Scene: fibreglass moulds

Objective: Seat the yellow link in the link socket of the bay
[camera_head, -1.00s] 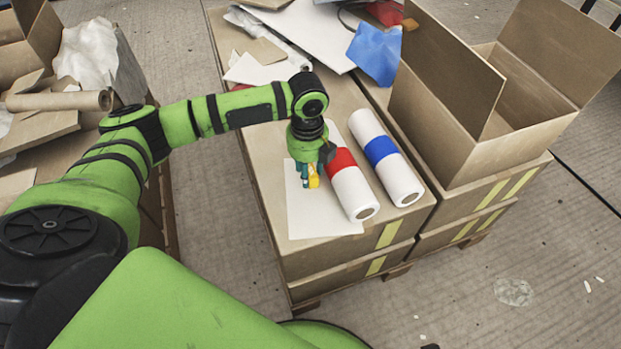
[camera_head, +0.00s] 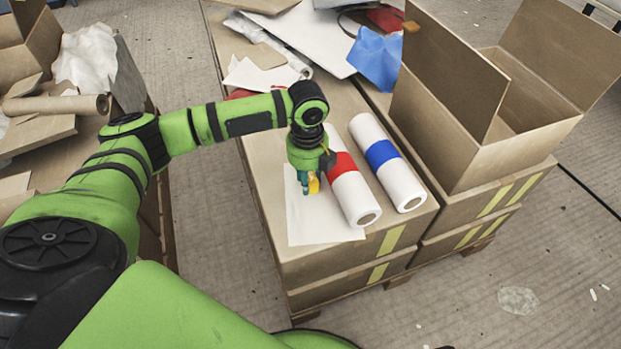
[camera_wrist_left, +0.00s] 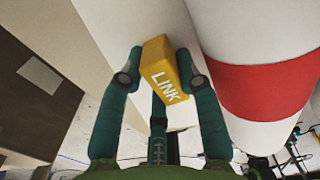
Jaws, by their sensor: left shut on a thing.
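The yellow link (camera_wrist_left: 165,70), a small block lettered LINK, is between the fingers of my left gripper (camera_wrist_left: 163,78) in the left wrist view. My left gripper is shut on it. In the head view, my left gripper (camera_head: 307,186) points down over a white sheet (camera_head: 315,226), and the yellow link (camera_head: 314,184) shows at its fingertips. I cannot tell whether the link touches the sheet. The link socket and the bay cannot be made out. My right gripper is not in view.
A white roll with a red band (camera_head: 356,202) lies close beside my left gripper. A white roll with a blue band (camera_head: 396,178) lies to its right. A large open carton (camera_head: 510,150) stands further right. Scraps and a blue cloth (camera_head: 376,58) lie at the back.

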